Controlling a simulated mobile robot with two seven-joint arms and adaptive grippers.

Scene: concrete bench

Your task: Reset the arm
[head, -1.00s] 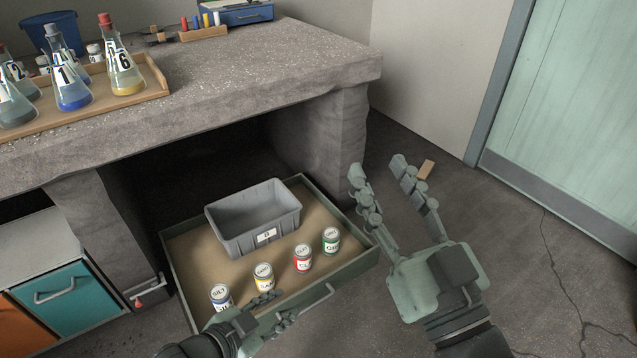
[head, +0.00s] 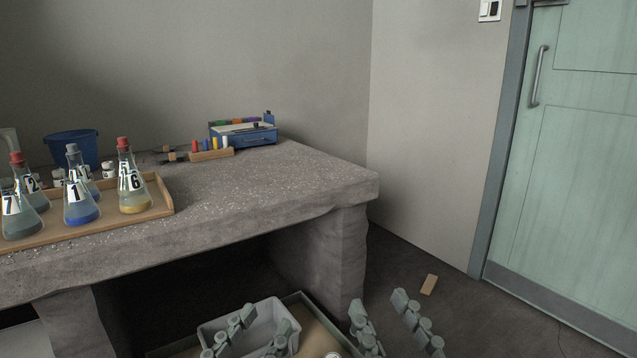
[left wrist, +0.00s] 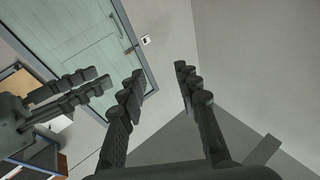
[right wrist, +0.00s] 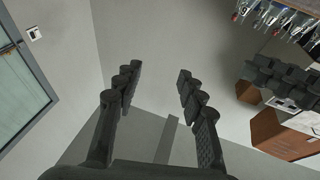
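My left gripper (head: 252,338) is at the bottom of the head view, in front of the grey bin (head: 215,330) in the open drawer. Its fingers stand apart with nothing between them, as the left wrist view (left wrist: 160,92) also shows. My right gripper (head: 384,318) is to its right in the head view, beside the drawer's right side. Its fingers are also apart and empty, as in the right wrist view (right wrist: 158,85). Both grippers point upward. Most of both arms lies below the head view's lower edge.
The concrete bench (head: 290,185) bears a wooden tray (head: 160,205) with numbered flasks, a blue bucket (head: 75,148) and a blue box (head: 243,134). The open drawer (head: 318,322) juts out below. A wooden block (head: 429,284) lies on the floor near the green door (head: 580,160).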

